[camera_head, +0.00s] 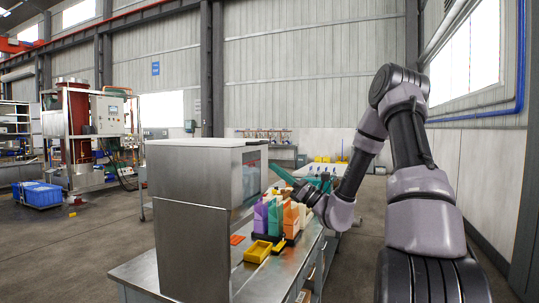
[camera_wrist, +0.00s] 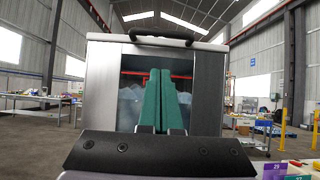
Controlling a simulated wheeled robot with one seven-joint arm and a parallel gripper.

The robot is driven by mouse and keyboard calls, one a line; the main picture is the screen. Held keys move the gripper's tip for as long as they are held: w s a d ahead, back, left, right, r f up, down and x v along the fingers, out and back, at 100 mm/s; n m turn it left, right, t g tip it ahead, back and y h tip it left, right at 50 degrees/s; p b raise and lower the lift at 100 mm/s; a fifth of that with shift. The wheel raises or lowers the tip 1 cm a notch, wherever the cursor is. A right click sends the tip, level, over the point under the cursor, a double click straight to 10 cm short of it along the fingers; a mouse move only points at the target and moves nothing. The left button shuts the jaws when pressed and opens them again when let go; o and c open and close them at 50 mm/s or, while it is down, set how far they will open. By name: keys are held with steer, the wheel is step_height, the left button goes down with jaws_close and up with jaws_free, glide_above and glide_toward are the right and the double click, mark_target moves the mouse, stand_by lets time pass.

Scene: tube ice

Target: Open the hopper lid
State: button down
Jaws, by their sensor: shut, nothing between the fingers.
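The hopper is a steel box (camera_head: 190,215) on the table in the head view, with its flat pale lid (camera_head: 205,143) lying down on top. In the wrist view the hopper (camera_wrist: 207,95) fills the middle, facing me. A black bar handle (camera_wrist: 161,36) runs along its top front edge. Pale ice-like lumps show behind the front window (camera_wrist: 130,104). My gripper (camera_head: 272,167) is right of the hopper, pointing towards its front. Its green fingers (camera_wrist: 160,73) are together and empty, below the handle in the picture. I see no contact with the handle.
Purple, green and orange containers (camera_head: 275,217) stand on the metal table (camera_head: 283,272) below my gripper. A yellow bin (camera_head: 257,251) sits in front of them. A blue crate (camera_head: 40,194) is on the floor at left. The floor right of the table is clear.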

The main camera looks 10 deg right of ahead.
step_height(320, 180, up, 5)
steer(key=w+a, duration=0.1)
steer(key=a, duration=0.1)
steer(key=shift+w+a+r, duration=0.2)
steer(key=shift+w, duration=0.15)
